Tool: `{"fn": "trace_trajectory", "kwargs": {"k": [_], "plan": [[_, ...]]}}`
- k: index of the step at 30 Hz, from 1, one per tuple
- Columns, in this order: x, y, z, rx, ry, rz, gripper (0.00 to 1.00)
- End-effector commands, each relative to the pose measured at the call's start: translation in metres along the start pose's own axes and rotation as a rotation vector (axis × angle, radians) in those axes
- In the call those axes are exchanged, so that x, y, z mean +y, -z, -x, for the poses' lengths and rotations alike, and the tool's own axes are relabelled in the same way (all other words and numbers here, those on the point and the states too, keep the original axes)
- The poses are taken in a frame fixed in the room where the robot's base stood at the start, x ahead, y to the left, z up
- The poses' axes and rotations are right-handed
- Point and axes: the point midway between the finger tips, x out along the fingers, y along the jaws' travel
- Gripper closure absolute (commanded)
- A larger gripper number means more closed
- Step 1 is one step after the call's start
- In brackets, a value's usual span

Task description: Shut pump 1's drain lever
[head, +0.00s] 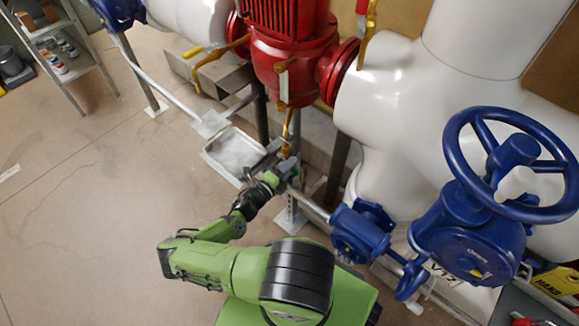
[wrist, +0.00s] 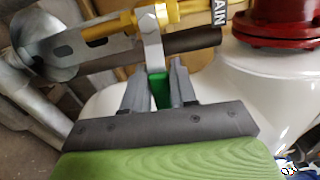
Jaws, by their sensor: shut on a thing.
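The drain lever (wrist: 152,45) is a flat metal strap with a green grip (wrist: 160,90), seen in the wrist view. It comes off the yellow drain pipe (wrist: 105,27) and lies crosswise to it. A dark tag (wrist: 214,14) on the pipe ends in the letters "AIN". My gripper (wrist: 156,85) is shut on the green grip, one finger on each side. In the head view my gripper (head: 287,168) is below the red pump (head: 290,55), at the lower end of a yellow pipe (head: 287,125). The lever is too small to make out there.
A galvanized funnel (wrist: 42,38) stands left of the lever, with a dark pipe (wrist: 180,42) behind. A metal tray (head: 212,160) lies on the floor left of my gripper. Blue valves (head: 360,232), a handwheel (head: 560,210) and white pipework (head: 390,105) crowd the right. Floor at left is open.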

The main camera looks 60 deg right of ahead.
Motion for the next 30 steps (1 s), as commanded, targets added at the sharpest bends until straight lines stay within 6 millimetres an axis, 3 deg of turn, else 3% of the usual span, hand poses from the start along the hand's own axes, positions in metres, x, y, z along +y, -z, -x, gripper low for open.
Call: {"fn": "trace_trajectory", "kwargs": {"k": [21, 22, 24, 26, 30], "plan": [[-0.0039, -0.001, 0.0002, -0.003, 0.0, 0.072, 1.0], [-0.0039, -0.0009, 0.0001, -0.003, 0.0, 0.072, 0.69], [-0.0039, -0.0009, 0.0001, -0.002, 0.0, 0.072, 0.58], [-0.0038, -0.0008, 0.0001, -0.002, 0.0, 0.071, 0.52], [-0.0037, -0.0006, 0.0001, -0.001, 0.0, 0.071, 0.52]]}}
